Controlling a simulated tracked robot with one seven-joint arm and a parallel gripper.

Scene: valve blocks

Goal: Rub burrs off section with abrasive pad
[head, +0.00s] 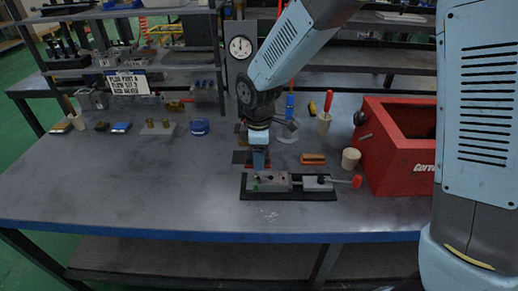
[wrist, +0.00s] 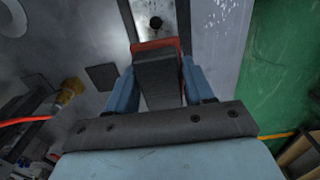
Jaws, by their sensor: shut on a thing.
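My gripper (head: 259,161) points down over the middle of the bench. In the wrist view my gripper (wrist: 158,70) is shut on a dark grey block with a red edge, which looks like the abrasive pad (wrist: 155,45). A grey metal valve block (head: 272,181) sits in a vise (head: 318,183) with a red handle, on a black mat (head: 285,197). In the wrist view a metal surface with a dark round hole (wrist: 155,22) lies just beyond the pad. I cannot tell whether the pad touches it; the pad's underside is hidden.
A red bin (head: 398,150) stands at the right. A blue container (head: 199,127) and several small parts stand at the back left. The bench's front left (head: 130,190) is clear.

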